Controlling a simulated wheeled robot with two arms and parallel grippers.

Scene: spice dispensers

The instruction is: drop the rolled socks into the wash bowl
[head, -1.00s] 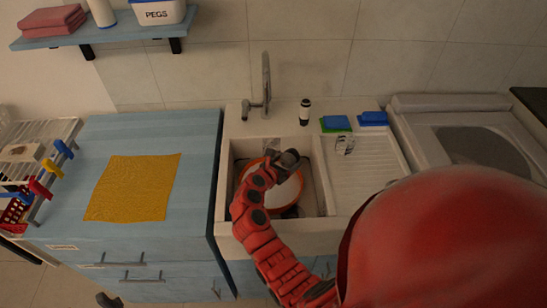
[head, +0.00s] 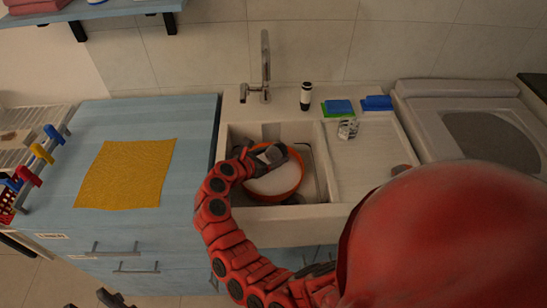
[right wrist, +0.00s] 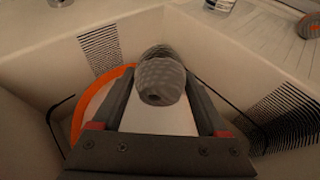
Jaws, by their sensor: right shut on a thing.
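The rolled socks (head: 274,154), a grey knitted ball, are between the fingers of my right gripper (head: 262,152). The right wrist view shows the ball (right wrist: 160,80) at the fingertips, with the gripper (right wrist: 160,97) shut on it. The wash bowl (head: 298,182), white inside with an orange rim, stands in the sink. The socks are over the bowl's far left part in the head view; their exact height is unclear. The bowl's orange rim (right wrist: 78,118) shows behind the left finger in the wrist view. Dark tips at the bottom left may be my left gripper (head: 114,299).
The sink (head: 318,208) surrounds the bowl with raised walls. A yellow cloth (head: 126,174) lies on the blue cabinet.

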